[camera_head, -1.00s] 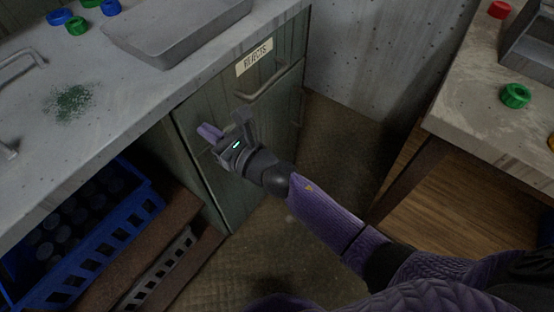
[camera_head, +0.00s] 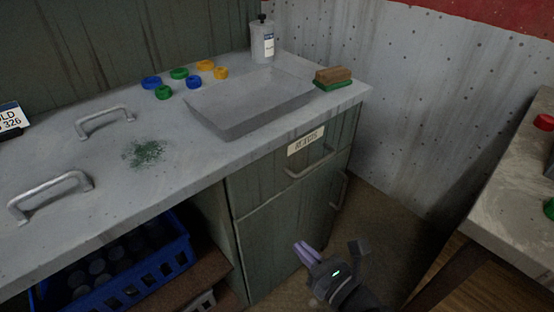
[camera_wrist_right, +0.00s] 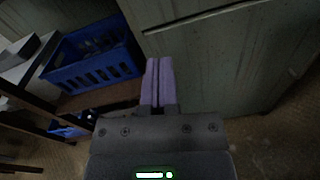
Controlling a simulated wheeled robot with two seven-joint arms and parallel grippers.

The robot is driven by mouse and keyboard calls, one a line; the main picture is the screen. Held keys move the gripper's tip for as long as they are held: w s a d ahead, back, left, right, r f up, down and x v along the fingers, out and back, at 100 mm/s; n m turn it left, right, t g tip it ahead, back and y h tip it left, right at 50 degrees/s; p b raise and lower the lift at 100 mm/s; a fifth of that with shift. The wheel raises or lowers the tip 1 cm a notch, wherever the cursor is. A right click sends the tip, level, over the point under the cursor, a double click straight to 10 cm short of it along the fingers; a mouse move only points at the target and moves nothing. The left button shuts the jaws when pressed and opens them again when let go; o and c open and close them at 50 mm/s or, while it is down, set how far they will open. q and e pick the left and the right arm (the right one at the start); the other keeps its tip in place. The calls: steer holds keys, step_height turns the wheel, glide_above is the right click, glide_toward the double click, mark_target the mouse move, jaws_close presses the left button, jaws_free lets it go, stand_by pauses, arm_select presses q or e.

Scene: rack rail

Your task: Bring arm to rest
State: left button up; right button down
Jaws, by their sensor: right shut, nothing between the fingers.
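My right gripper (camera_head: 307,252) is low in front of the green cabinet (camera_head: 290,215), below the counter's edge. Its purple fingers are together with nothing between them, as the right wrist view also shows (camera_wrist_right: 158,82). In that view the fingers point toward the cabinet's lower front and the shelf opening beside it. I cannot tell the exact gap to the cabinet. My left gripper is in neither view.
A blue crate (camera_head: 180,255) sits on the shelf below. Another table (camera_head: 505,205) stands at right. Floor shows between.

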steer(key=s+d+f+m+g+h+p, duration=0.3)
steer(key=s+d+f+m+h, duration=0.15)
steer(key=s+f+m, duration=0.5)
steer(key=s+d+f+m+g+h+p, duration=0.4)
steer(key=f+m, duration=0.3)
steer(key=m, duration=0.5)
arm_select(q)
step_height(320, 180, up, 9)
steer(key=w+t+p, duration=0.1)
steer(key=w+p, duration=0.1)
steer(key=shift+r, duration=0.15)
arm_select(e)
steer(key=s+d+f+m+g, duration=0.1)
steer(key=s+m+g, duration=0.1)
steer(key=s+m, duration=0.3)
steer(key=s+d+f+m+g+h, duration=0.1)
steer(key=s+m, duration=0.5)
steer(key=s, duration=0.7)
steer(key=s+d+f+m+g, duration=0.3)
steer(key=s+m+g, duration=0.2)
steer(key=s, duration=0.4)
steer(key=shift+s+f+h, duration=0.15)
steer(key=shift+h, duration=0.2)
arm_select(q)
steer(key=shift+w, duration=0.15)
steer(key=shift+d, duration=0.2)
